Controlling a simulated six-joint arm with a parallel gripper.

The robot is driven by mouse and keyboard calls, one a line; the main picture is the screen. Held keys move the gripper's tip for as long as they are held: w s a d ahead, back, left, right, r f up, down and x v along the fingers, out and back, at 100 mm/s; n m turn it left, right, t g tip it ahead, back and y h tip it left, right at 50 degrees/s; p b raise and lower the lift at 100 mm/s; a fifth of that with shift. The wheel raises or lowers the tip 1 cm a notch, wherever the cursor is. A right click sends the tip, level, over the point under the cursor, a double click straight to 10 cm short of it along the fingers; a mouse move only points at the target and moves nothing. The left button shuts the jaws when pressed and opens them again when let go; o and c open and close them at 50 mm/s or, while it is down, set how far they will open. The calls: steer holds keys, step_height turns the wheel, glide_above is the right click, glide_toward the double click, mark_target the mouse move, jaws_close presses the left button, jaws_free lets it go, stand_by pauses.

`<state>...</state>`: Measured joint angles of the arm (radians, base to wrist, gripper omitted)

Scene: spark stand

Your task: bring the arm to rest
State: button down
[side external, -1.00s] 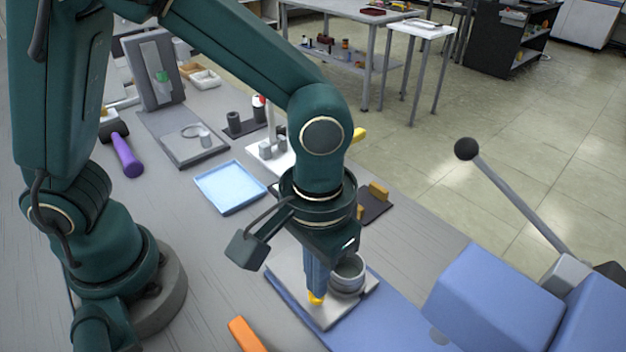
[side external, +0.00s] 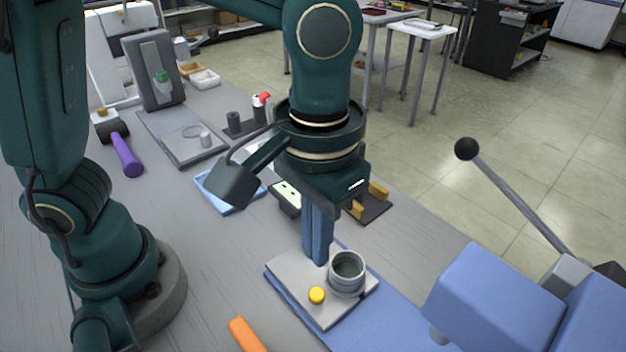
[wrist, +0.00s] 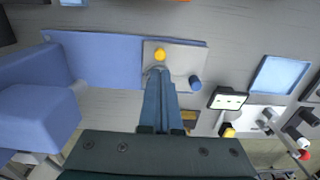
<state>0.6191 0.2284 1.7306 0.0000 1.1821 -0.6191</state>
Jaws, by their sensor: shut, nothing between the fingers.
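My gripper (side external: 317,262) is shut and empty, its blue fingers pressed together and pointing down. In the side external view it hangs by the back edge of a light grey plate (side external: 312,312), and I cannot tell exactly how high. The plate bears a yellow button (side external: 316,295) and a grey round cup (side external: 347,272). In the wrist view the fingers (wrist: 157,74) reach over the plate toward the yellow button (wrist: 160,55), and they largely hide the cup.
The plate sits on a blue base (side external: 385,322) beside a blue machine (side external: 495,298) with a ball-ended lever (side external: 466,149). A light blue tray (side external: 222,195), a small dark device with a pale face (side external: 288,197), a purple-handled tool (side external: 127,155) and an orange bar (side external: 246,335) lie around.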

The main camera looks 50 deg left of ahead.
steer(key=s+a+r+t, duration=0.1)
steer(key=a+t, duration=0.1)
steer(key=a, duration=0.5)
steer(key=s+a+r+t, duration=0.2)
steer(key=a+t, duration=0.1)
steer(key=a, duration=0.4)
steer(key=shift+a+t, duration=0.25)
steer(key=shift+t, duration=0.05)
